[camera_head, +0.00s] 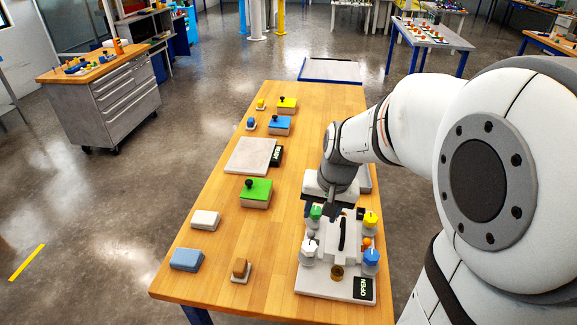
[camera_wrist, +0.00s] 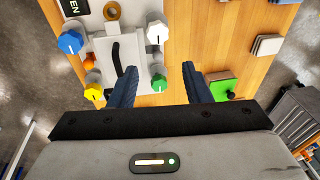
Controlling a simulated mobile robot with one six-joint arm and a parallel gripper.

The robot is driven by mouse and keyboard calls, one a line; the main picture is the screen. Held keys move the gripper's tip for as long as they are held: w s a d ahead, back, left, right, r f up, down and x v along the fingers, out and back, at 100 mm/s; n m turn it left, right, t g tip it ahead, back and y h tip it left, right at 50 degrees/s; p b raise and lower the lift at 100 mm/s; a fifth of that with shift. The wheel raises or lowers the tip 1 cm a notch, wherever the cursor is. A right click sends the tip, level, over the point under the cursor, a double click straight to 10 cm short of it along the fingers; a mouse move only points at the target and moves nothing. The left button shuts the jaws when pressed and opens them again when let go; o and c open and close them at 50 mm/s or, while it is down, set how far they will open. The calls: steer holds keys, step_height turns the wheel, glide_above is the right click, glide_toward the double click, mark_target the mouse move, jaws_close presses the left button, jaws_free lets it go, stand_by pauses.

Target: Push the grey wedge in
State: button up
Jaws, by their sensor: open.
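My gripper (camera_wrist: 158,74) is open and empty, fingers spread and pointing down over the far-left side of a pale grey fixture (camera_head: 312,284). In the head view the gripper (camera_head: 327,208) hangs close above the green knob, but contact cannot be told. The fixture carries a dark curved handle (camera_head: 344,234), white, green, yellow and blue knobs, and a label reading OPEN (camera_head: 363,288). In the wrist view the green knob (camera_wrist: 159,83) lies between the fingers. No part stands out clearly as the grey wedge; it may be small or hidden by my gripper.
Left of the fixture stand a green block (camera_head: 255,198), a pale block (camera_head: 205,220), a blue block (camera_head: 187,259) and a brown piece (camera_head: 240,267). A pale slab (camera_head: 250,156) lies farther back. The wooden table (camera_head: 285,230) is bare between them and the fixture.

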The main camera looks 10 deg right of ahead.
mark_target(313, 231)
steer(key=shift+w+d+f+m+g+y+p, duration=0.15)
steer(key=shift+w+f+m, duration=0.35)
steer(key=shift+w+f, duration=1.65)
steer(key=shift+w+d+f+m+g+y+p, duration=0.15)
steer(key=shift+w+f+m, duration=0.5)
steer(key=shift+f, duration=2.9)
steer(key=shift+w+d+f+m+g+p, duration=0.1)
steer(key=shift+w+d+f+m+p, duration=0.2)
steer(key=shift+w+f, duration=1.95)
steer(key=shift+s+a+f, duration=0.1)
steer(key=shift+s+f, duration=0.5)
steer(key=shift+s, duration=0.05)
steer(key=shift+c, duration=0.4)
jaws_close()
